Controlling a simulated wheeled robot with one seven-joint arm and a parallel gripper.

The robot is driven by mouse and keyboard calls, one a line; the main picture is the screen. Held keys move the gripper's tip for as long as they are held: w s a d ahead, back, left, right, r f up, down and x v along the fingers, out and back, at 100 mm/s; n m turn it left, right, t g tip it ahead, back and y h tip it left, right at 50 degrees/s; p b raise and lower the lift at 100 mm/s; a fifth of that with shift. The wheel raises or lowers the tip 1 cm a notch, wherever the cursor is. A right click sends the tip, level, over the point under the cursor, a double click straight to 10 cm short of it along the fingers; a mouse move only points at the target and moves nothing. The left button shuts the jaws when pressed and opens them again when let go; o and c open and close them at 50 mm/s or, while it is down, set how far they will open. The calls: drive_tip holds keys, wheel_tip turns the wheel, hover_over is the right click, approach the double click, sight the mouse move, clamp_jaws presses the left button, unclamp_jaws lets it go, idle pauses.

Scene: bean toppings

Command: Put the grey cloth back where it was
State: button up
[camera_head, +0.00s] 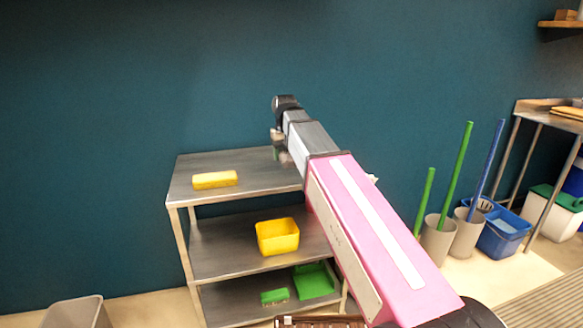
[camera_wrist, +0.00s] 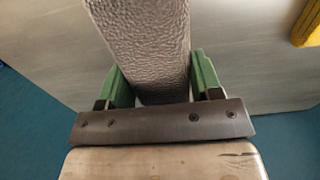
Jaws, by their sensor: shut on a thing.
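The grey cloth (camera_wrist: 140,40) shows in the wrist view as a long, textured grey piece between the green fingers of my gripper (camera_wrist: 162,82). The fingers are shut on it from both sides. In the head view my gripper (camera_head: 279,150) is over the back right part of the cart's top shelf (camera_head: 235,160). The cloth is hard to make out there, mostly hidden by my arm. I cannot tell if it touches the shelf.
A yellow sponge (camera_head: 215,180) lies on the top shelf at the left. A yellow bin (camera_head: 278,237) stands on the middle shelf, and a green brush (camera_head: 274,296) and green dustpan (camera_head: 314,282) are on the lowest. The wall (camera_head: 120,90) is close behind.

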sight(292, 173)
drive_tip(key=shift+w+d+f, duration=1)
drive_tip(key=shift+d, duration=0.15)
drive_tip(key=shift+f, duration=1.95)
drive_tip(key=o, duration=0.8)
drive_tip(key=shift+f, duration=0.1)
drive_tip(key=shift+o, duration=0.2)
wheel_tip(292, 173, up, 12)
drive_tip(key=shift+r, duration=0.15)
